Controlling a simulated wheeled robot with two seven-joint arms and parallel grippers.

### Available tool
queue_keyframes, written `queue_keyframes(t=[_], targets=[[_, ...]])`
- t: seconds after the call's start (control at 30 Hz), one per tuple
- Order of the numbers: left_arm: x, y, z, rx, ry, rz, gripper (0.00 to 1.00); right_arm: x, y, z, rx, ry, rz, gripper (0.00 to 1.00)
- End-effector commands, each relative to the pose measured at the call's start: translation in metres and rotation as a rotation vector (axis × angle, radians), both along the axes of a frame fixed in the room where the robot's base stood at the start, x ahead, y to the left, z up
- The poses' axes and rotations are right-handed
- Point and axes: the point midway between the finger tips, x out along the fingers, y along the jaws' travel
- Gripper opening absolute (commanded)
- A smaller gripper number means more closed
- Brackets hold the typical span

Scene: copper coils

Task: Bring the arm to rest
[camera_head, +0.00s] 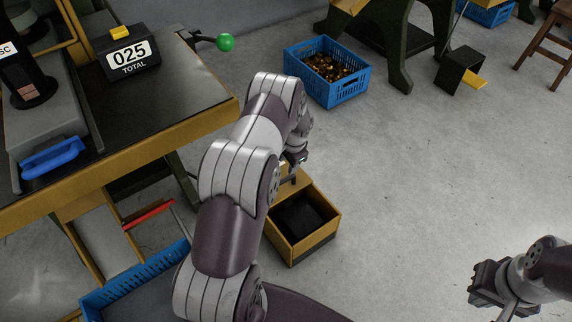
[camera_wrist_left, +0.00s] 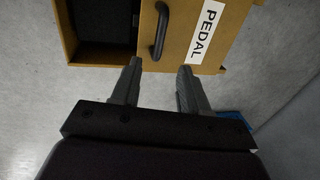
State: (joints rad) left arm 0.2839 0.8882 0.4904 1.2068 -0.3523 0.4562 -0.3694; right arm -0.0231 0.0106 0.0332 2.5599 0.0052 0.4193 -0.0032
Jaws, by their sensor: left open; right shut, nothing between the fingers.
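My left arm reaches in from the bottom of the head view, and its gripper (camera_head: 296,158) is mostly hidden behind the arm, above a wooden box (camera_head: 312,247). In the left wrist view the left gripper (camera_wrist_left: 159,68) is open with nothing between its fingers. Its fingertips are near the box's panel (camera_wrist_left: 190,30), which has a dark handle (camera_wrist_left: 159,32) and the label PEDAL (camera_wrist_left: 207,30). I cannot tell whether they touch it. My right gripper (camera_head: 487,285) is at the lower right of the head view, over bare floor.
A workbench (camera_head: 160,100) with a counter reading 025 (camera_head: 130,55) and a green-knobbed lever (camera_head: 225,42) stands at the left. A blue crate of copper pieces (camera_head: 346,92) stands on the floor at the back. Another blue crate (camera_head: 135,287) is at the lower left.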

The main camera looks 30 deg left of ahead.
Motion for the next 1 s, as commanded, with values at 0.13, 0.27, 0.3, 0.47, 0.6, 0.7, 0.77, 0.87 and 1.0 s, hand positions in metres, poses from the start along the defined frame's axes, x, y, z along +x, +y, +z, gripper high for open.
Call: queue_keyframes(t=[0.13,0.27,0.3,0.47,0.6,0.7,0.77,0.87,1.0], targets=[[-0.001,-0.003,0.013,0.000,0.001,-0.001,0.44,0.000,0.000,0.006,0.000,0.000,0.000,0.00],[-0.002,-0.003,0.012,-0.001,0.001,0.000,0.44,0.000,0.000,0.006,0.000,0.001,0.000,0.00],[-0.002,-0.003,0.012,-0.001,0.001,0.000,0.44,0.000,0.000,0.005,0.000,0.001,0.000,0.00],[-0.001,-0.003,0.012,-0.001,0.001,0.000,0.44,0.000,0.000,0.005,0.000,0.001,0.000,0.00],[-0.001,-0.003,0.012,-0.001,0.001,0.000,0.44,0.000,0.000,0.006,0.000,0.001,0.000,0.00],[-0.006,-0.005,0.009,-0.014,0.001,0.059,0.44,0.000,0.000,0.005,0.000,0.000,0.000,0.00],[-0.029,-0.014,0.001,-0.043,0.043,0.119,0.44,0.000,0.000,0.006,0.000,0.000,0.000,0.00],[-0.071,-0.041,0.028,-0.094,0.092,0.256,0.44,0.000,0.000,0.007,0.000,0.001,0.000,0.00],[-0.123,-0.089,0.097,-0.140,0.099,0.390,0.44,0.000,0.000,0.008,0.000,0.000,0.000,0.00]])
